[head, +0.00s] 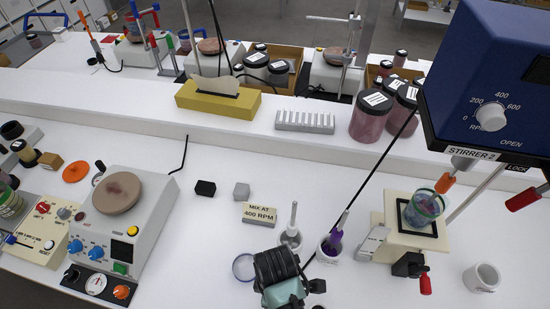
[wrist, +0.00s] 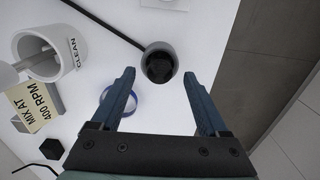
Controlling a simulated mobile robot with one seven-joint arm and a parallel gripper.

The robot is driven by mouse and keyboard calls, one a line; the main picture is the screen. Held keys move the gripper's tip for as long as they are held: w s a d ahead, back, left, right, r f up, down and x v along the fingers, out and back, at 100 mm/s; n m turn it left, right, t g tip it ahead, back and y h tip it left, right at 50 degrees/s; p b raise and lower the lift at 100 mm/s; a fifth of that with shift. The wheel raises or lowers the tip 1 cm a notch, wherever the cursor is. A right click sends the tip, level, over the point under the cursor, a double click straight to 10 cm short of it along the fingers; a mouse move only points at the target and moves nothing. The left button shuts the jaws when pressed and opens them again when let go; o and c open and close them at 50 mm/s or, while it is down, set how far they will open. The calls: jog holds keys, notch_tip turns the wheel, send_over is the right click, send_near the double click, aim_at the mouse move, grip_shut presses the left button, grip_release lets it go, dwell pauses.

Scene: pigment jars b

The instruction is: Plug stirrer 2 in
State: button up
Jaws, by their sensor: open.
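Stirrer 2 is the blue box (head: 500,75) with a dial and label at the upper right of the head view. A black cable (head: 375,165) slants down from near it toward my gripper (head: 280,278) at the bottom centre. In the wrist view my gripper (wrist: 158,74) is open and empty. Beyond and between its fingertips is a round grey piece with a dark centre (wrist: 160,64), where the black cable (wrist: 105,24) ends; it looks like the plug. My gripper hides this end in the head view. I cannot make out a socket.
Cups with a spatula (head: 291,238) and a purple brush (head: 332,247) stand close by. A MIX AT 400 RPM sign (head: 260,215), a hotplate (head: 125,215) and a jar stand (head: 410,230) are around. The bench's front edge is near.

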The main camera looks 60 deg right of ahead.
jog(key=shift+f, duration=1.35)
grip_shut()
